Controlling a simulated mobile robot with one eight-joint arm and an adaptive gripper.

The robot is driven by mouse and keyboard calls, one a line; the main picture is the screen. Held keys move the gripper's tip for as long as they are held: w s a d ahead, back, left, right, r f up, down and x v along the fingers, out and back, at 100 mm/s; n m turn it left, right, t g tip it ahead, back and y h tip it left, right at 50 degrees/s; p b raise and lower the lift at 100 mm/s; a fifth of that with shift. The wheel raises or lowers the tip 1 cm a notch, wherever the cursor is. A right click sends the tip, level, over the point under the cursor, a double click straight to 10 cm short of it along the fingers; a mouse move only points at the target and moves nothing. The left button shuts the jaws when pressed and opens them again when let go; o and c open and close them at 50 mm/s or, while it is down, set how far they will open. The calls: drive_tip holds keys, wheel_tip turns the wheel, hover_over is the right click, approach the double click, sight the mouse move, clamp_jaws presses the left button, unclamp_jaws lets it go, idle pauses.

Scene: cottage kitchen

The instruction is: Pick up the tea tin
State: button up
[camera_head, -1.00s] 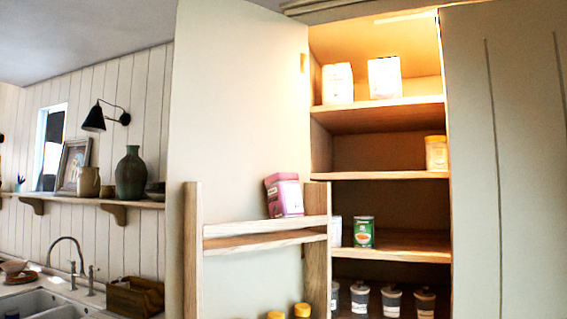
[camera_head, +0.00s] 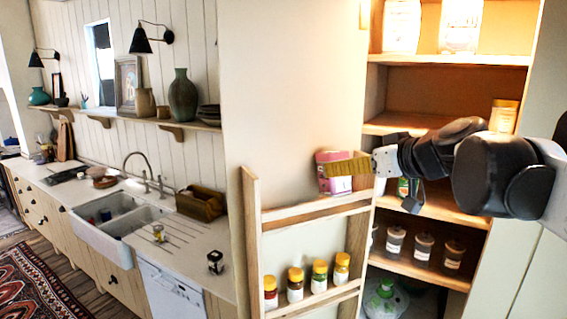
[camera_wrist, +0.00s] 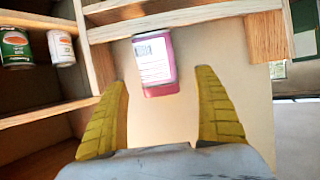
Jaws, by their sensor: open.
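The tea tin appears to be the pink tin (camera_head: 328,156) with a white label, standing in the upper rack of the open cupboard door. It also shows in the wrist view (camera_wrist: 153,60), upper centre, partly behind the rack's wooden rail. My gripper (camera_head: 330,169) reaches in from the right, its yellow finger overlapping the tin in the head view. In the wrist view my gripper (camera_wrist: 161,80) is open, one yellow finger on each side, with the tin's near end between and just beyond the fingertips. I cannot tell whether they touch it.
Cupboard shelves (camera_head: 430,205) hold a green can (camera_wrist: 16,47), a white can (camera_wrist: 61,48) and dark jars (camera_head: 423,250). A sink counter (camera_head: 190,235) lies left.

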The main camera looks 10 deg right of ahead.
drive_tip(key=p+x, duration=0.1)
drive_tip(key=x, duration=0.6)
drive_tip(key=shift+w+d, duration=0.15)
drive_tip(key=shift+d, duration=0.05)
drive_tip(key=shift+s, duration=0.2)
drive_tip(key=shift+c, duration=1.3)
drive_tip(key=c, duration=1.2)
